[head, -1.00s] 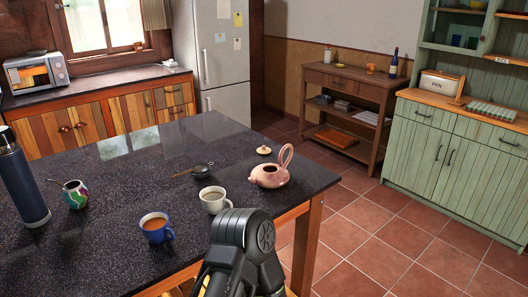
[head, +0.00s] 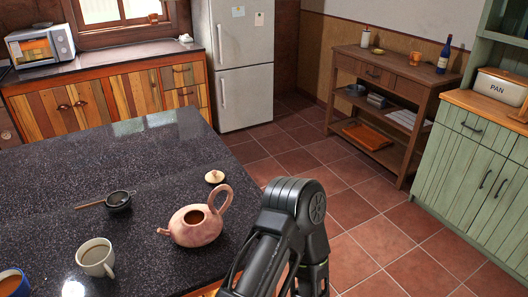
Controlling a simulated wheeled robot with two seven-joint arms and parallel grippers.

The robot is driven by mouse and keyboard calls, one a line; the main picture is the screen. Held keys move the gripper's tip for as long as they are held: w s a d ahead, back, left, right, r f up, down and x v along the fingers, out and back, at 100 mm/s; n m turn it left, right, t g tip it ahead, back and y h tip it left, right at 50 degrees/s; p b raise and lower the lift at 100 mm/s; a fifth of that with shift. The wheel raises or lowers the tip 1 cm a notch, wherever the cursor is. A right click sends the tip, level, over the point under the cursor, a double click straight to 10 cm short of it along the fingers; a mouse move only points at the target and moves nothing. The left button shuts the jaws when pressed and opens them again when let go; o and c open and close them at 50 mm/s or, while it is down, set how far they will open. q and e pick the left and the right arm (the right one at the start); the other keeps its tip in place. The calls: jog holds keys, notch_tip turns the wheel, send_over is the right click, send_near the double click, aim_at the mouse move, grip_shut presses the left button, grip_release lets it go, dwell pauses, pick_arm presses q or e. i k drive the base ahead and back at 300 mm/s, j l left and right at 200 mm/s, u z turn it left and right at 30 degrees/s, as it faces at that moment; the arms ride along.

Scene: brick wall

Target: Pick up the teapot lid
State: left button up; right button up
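The teapot lid (head: 215,177) is a small, round, light wooden-looking disc with a knob. It lies on the dark speckled counter (head: 60,180) near its far right edge, behind the teapot. The pink teapot (head: 196,225) stands open beside it, spout to the left and looped handle to the upper right. One of my arms rises from the bottom, right of the teapot and over the counter's right edge. Its gripper is not visible, and neither is my other arm.
A white cup (head: 96,259) and a blue mug (head: 12,284) of brown drink stand at the front left. A strainer (head: 118,200) lies left of the lid. A wooden side table (head: 400,85) and a green cabinet (head: 470,170) stand at right. Tiled floor lies between.

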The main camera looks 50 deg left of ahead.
aim_at(213, 177)
jog(key=i+l, duration=0.1)
jog(key=i, duration=2.15)
jog(key=i+u, duration=0.1)
jog(key=u, duration=2.3)
